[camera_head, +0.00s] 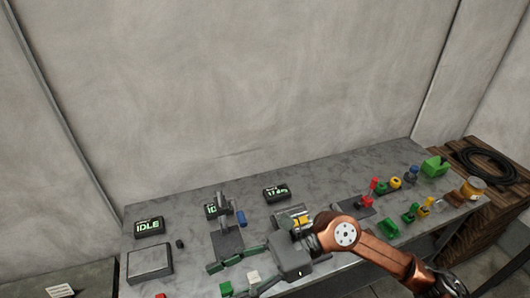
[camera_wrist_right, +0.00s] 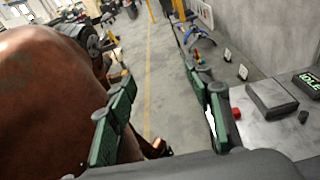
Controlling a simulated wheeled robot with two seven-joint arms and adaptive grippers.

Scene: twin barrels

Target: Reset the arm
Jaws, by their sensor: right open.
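My right arm (camera_head: 375,250), copper-coloured, comes in from the lower right of the head view and reaches left over the front of the grey bench (camera_head: 190,205). Its right gripper (camera_head: 217,279) points left with its two green-black fingers spread and nothing seen between them. In the right wrist view the right gripper (camera_wrist_right: 158,80) also shows parted fingers, with the floor visible between them. A large copper-coloured rounded part fills the left of that view. My left gripper is not in the head view.
The bench carries an IDLE display (camera_head: 148,227), a flat grey box (camera_head: 150,263), a lever device (camera_head: 228,235), another display (camera_head: 277,193) and a silver-yellow cylinder (camera_head: 297,219) close to the arm. Several coloured knobs and a green block (camera_head: 435,166) stand at right. A wall rises behind.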

